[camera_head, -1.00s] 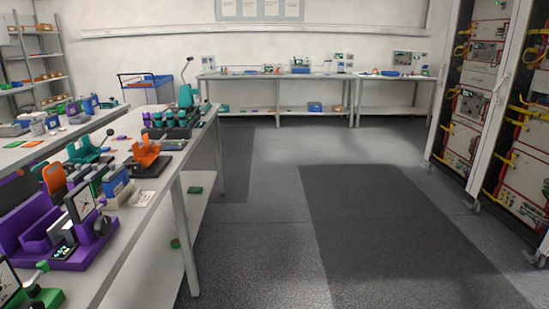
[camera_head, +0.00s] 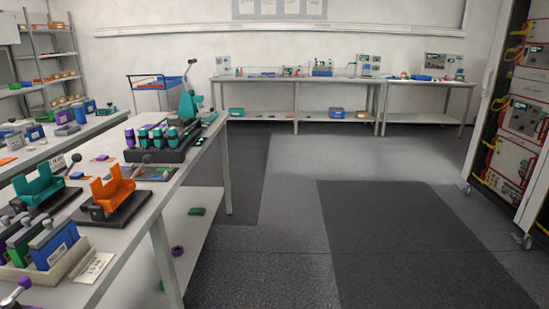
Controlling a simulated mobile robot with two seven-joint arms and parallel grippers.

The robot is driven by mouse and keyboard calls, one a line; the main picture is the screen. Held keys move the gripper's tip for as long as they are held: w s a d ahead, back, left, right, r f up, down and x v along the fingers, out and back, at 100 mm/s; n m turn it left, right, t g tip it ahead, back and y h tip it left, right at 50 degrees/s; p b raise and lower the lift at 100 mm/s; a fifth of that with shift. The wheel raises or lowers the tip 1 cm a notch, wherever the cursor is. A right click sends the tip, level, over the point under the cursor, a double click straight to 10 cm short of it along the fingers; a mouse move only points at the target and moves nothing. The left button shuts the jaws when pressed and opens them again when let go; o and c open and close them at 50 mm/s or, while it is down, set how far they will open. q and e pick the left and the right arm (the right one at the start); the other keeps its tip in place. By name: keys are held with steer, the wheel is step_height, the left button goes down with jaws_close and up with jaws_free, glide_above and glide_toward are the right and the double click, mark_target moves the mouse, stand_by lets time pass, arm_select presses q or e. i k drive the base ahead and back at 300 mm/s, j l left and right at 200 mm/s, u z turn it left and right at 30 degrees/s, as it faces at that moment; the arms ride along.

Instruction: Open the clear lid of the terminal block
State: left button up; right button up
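I cannot make out a terminal block or a clear lid for certain in the head view. Small devices stand on the far bench (camera_head: 290,79) along the back wall, too small to tell apart. Tall racks (camera_head: 510,130) with red-framed units and yellow cables stand at the right edge. Neither of my grippers is in view.
A long workbench (camera_head: 130,238) on the left carries an orange cradle (camera_head: 112,187), a teal cradle (camera_head: 40,186), boxed cells (camera_head: 54,243) and a dark holder with teal-topped items (camera_head: 163,140). A blue-topped cart (camera_head: 157,90) stands behind. The floor (camera_head: 290,215) ahead is clear.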

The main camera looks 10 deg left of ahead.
mark_target(185, 124)
steer(key=i+l+u, duration=0.15)
steer(key=i+u, duration=0.35)
steer(key=i+l+u, duration=0.3)
steer(key=i+u, duration=0.2)
steer(key=i+l+u, duration=0.65)
steer(key=l+u, duration=0.3)
steer(key=l, duration=0.15)
steer(key=i+l+u, duration=0.15)
steer(key=l+u, duration=0.35)
steer(key=l, duration=0.15)
